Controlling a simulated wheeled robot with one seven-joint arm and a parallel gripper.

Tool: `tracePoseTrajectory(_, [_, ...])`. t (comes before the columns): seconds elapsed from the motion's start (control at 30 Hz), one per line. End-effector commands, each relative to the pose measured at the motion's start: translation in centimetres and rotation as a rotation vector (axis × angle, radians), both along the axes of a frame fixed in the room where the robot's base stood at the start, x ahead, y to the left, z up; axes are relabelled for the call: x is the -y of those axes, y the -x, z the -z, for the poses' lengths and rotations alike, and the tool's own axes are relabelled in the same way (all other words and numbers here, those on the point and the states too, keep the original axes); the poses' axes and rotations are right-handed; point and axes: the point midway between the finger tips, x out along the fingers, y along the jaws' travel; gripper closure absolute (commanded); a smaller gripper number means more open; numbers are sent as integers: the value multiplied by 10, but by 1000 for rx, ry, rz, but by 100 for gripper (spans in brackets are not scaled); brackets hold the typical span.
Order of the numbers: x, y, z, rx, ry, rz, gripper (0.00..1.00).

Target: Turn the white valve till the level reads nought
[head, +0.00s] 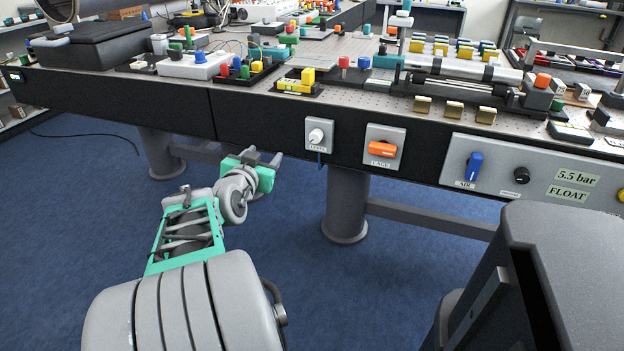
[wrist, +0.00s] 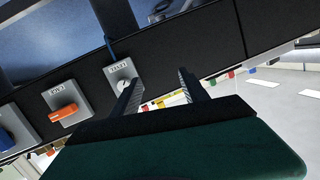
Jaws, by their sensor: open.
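The white valve (head: 316,136) is a round knob on a light grey plate on the table's dark front side. In the wrist view the white valve (wrist: 124,86) shows just left of the near finger, partly hidden by it. My gripper (head: 263,157) is open and empty, left of the valve and a little lower in the head view. Its two fingers (wrist: 161,76) stand apart in the wrist view. No touch with the valve shows. A display on the right panel reads "5.5 bar" (head: 576,180), with "FLOAT" (head: 568,193) below it. I cannot make out a level reading.
Right of the valve are an orange handle (head: 380,149) on its own plate and a blue handle (head: 474,166) with a black knob (head: 521,175) on a grey panel. A table leg (head: 346,205) stands below. The blue floor before the table is clear around my gripper.

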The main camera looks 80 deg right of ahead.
Motion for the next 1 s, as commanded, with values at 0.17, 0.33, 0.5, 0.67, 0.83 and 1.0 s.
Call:
tracePoseTrajectory(0.17, [37,81,12,24,187,170,48])
tracePoseTrajectory(0.33, [55,92,4,26,213,187,48])
tracePoseTrajectory(0.5, [88,94,5,23,209,185,48])
tracePoseTrajectory(0.67, [111,96,4,24,211,184,48])
tracePoseTrajectory(0.83, [117,95,3,25,210,181,48])
tracePoseTrajectory(1.0, [116,95,3,25,209,180,50])
